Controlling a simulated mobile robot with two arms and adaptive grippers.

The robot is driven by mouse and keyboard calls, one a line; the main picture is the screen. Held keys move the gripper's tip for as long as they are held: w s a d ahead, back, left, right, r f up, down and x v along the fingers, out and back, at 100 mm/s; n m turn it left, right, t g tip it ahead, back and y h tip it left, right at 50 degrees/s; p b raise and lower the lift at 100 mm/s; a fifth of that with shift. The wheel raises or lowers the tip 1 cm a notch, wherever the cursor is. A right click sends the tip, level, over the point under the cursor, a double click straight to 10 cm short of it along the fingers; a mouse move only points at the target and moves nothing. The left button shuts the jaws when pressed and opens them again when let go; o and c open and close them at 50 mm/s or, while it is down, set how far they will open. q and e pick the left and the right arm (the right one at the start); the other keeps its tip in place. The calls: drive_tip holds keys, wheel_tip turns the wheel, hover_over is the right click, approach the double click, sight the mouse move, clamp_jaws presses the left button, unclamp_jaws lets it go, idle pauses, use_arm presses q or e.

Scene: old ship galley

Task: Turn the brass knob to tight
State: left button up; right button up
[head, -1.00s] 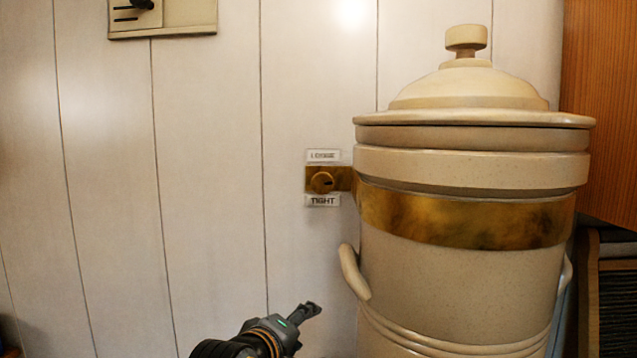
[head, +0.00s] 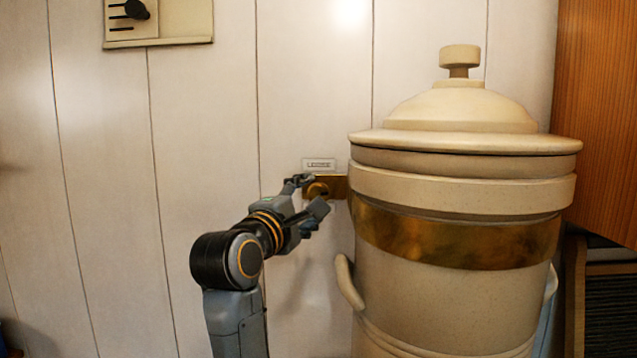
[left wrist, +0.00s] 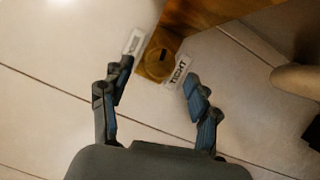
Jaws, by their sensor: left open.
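The round brass knob (head: 317,190) sits on a brass plate at the left end of the band around a big stoneware crock (head: 455,210). A label reading LOOSE (head: 319,164) is above the knob. My left gripper (head: 307,194) is open at the knob in the head view, partly in front of it. In the left wrist view the knob (left wrist: 158,63) lies just beyond and between the two open fingertips (left wrist: 158,73), with a dark slot on its face. The TIGHT label (left wrist: 179,73) shows beside it there but is hidden in the head view. My right gripper is not in view.
The crock has a lid with a knob (head: 459,57) and a side handle (head: 348,282) below the brass band. A switch panel (head: 158,22) is on the white plank wall at upper left. Wooden furniture (head: 597,120) stands at the right. The wall left of the knob is clear.

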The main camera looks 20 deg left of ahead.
sight(319, 194)
use_arm(q)
drive_tip(key=w, duration=0.1)
drive_tip(key=w+p, duration=0.1)
drive_tip(key=w, duration=0.3)
drive_tip(key=shift+d+r+p, duration=0.15)
drive_tip(key=shift+d+p, duration=0.1)
drive_tip(key=shift+p, duration=0.1)
drive_tip(key=c, duration=1.2)
